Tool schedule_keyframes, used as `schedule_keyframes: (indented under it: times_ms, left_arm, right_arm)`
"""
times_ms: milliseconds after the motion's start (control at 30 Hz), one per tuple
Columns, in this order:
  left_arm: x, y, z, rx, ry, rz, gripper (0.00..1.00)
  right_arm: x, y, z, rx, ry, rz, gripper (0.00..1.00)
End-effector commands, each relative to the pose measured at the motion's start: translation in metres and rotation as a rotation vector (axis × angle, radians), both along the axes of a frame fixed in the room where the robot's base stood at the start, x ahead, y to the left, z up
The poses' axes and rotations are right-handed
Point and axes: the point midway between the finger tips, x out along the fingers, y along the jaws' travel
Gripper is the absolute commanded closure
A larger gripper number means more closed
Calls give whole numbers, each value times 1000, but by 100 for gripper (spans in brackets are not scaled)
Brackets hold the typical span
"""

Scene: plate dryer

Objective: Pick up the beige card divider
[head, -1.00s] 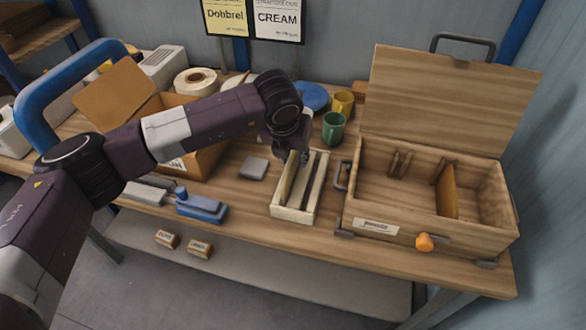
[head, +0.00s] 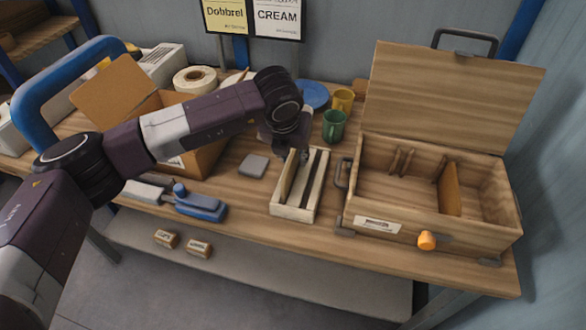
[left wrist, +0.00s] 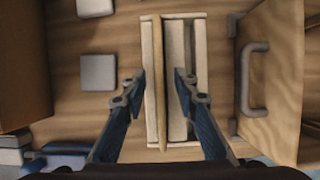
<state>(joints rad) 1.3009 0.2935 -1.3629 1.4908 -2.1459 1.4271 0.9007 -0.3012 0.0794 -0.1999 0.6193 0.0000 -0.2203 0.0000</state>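The beige card divider (left wrist: 159,80) is a thin upright panel standing lengthwise in a cream slotted rack. In the head view the divider (head: 291,181) shows near the rack's left side, its far end hidden by my gripper. The rack (head: 292,214) sits on the workbench; it also shows in the left wrist view (left wrist: 200,62). My left gripper (left wrist: 161,79) is open above the rack, with one finger on each side of the divider and a gap on both sides. It also shows in the head view (head: 292,155). My right gripper is not in view.
An open wooden box (head: 377,209) with a brown panel (head: 449,189) inside stands close to the rack's right. Green (head: 333,127) and yellow (head: 342,101) mugs stand behind. A grey block (head: 253,166) and a cardboard box (head: 207,158) lie left.

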Motion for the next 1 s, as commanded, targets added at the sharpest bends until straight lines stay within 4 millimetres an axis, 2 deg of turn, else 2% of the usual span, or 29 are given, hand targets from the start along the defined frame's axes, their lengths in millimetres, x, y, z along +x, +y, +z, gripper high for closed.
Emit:
schedule_keyframes:
  times_ms: [267,533,1000]
  left_arm:
    - [0,0,0,0,0,0,72]
    - [0,0,0,0,0,0,100]
    - [0,0,0,0,-1,0,100]
  right_arm:
    - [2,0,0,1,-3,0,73]
    - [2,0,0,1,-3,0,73]
    - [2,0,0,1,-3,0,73]
